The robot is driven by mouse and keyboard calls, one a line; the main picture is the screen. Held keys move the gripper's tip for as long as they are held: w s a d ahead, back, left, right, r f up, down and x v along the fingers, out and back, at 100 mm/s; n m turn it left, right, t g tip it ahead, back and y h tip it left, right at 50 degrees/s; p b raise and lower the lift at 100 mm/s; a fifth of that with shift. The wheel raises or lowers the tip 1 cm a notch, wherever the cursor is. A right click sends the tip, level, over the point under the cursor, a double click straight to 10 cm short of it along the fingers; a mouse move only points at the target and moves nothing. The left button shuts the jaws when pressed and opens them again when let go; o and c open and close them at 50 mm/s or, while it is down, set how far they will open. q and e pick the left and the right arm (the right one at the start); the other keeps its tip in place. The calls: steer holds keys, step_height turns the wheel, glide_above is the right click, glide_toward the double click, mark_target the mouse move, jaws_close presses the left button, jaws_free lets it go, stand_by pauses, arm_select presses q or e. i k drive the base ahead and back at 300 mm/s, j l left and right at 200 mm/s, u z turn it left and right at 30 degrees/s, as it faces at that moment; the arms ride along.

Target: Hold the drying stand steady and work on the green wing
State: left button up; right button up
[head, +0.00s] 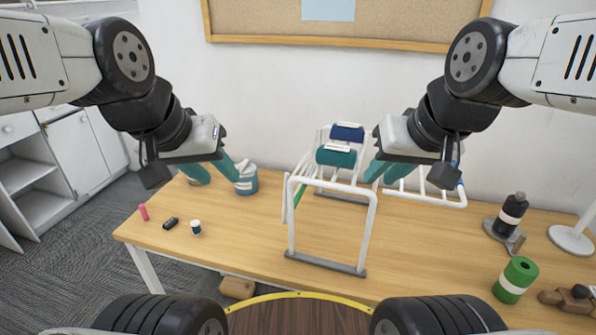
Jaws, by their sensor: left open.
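The drying stand (374,232), a white tube frame with grey feet, stands upright on the wooden table. A white wing with green parts (301,185) is at its left side and looks folded down. A wing with blue marks (438,200) reaches out to the right, roughly level. A teal item (336,158) and a blue item (347,133) are at the stand's top. My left gripper (212,171) is open and empty, left of the stand near a blue tub. My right gripper (386,172) is at the stand's upper right; whether it grips the frame is unclear.
A pink item (144,212), a black item (170,223) and a small jar (195,228) lie front left. A black bottle (511,212) and a green roll (515,280) stand right. The table's (245,240) left middle is clear.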

mark_target(302, 173)
steer(key=i+j, duration=0.1)
steer(key=j, duration=0.55)
steer(key=i+j+z, duration=0.15)
steer(key=j+z, duration=0.25)
steer(key=j, duration=0.35)
steer(key=j+z, duration=0.4)
steer(key=j, duration=0.35)
steer(key=z, duration=0.75)
